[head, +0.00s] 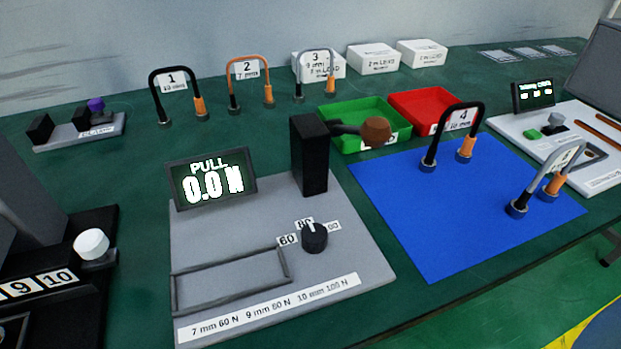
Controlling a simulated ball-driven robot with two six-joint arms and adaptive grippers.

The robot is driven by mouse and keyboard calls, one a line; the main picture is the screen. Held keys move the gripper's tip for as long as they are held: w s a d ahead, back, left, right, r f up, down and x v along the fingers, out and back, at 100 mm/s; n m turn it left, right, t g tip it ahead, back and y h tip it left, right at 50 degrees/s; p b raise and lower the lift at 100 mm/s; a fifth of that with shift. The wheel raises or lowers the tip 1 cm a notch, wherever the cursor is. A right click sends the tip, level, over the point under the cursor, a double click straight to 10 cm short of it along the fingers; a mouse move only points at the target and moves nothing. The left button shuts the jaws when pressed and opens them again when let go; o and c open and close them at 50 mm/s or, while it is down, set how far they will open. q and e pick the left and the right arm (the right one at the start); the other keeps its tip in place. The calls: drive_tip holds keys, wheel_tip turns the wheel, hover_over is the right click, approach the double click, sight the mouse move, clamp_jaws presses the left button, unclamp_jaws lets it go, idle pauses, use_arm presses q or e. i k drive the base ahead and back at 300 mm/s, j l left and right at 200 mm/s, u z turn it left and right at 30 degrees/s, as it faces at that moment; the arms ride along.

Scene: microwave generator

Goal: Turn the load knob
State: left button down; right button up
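The load knob (314,238) is a dark round knob with a light pointer mark, on the grey base plate (350,225) of the pull tester. Small labels stand around it, with 60 at its left, 80 behind it and a partly hidden one at its right. The pointer appears to face the 80 label. The tester's display (212,180) reads PULL 0.0 N. A black upright post (310,155) stands behind the knob. Neither gripper is in view.
A blue mat (430,240) at right holds two cable loops. Numbered loops and white boxes (375,58) line the back. A black device with a white knob (91,244) is at left.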

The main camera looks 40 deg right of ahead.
sight(313, 235)
drive_tip(key=k+l+z, duration=0.1)
drive_tip(key=z, duration=0.25)
drive_tip(key=k+l+z, duration=0.1)
drive_tip(key=l+z, duration=0.2)
drive_tip(key=u, duration=1.55)
drive_tip(key=l+z, duration=0.1)
drive_tip(key=z, duration=0.25)
drive_tip(key=l+z, duration=0.1)
drive_tip(key=z, duration=0.25)
drive_tip(key=i+l+z, duration=0.1)
drive_tip(key=z, duration=0.25)
